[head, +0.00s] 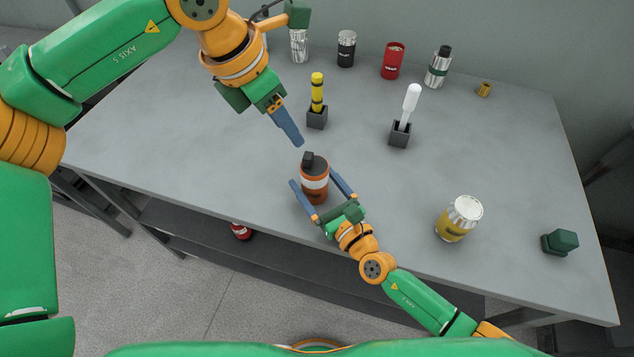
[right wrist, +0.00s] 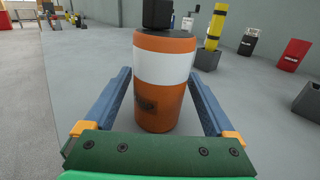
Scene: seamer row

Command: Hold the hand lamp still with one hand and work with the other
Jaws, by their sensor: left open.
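An orange cylinder with a white band and a black block on top, which looks like the hand lamp (head: 315,182), stands upright near the table's front edge. It fills the middle of the right wrist view (right wrist: 165,90). My right gripper (head: 312,176) is open, with one finger on each side of the lamp. In the right wrist view there are gaps between the fingers and its lower body. My left gripper (head: 297,140) is open and empty above the table, behind and left of the lamp. Its fingers overlap from this angle.
A yellow-and-black stick (head: 317,90) and a white-handled tool (head: 410,103) stand in dark holders behind. Several cans, including a red one (head: 393,61), line the back. A yellow-labelled can (head: 459,219) and a green block (head: 559,242) are at right. The table's centre (head: 400,180) is clear.

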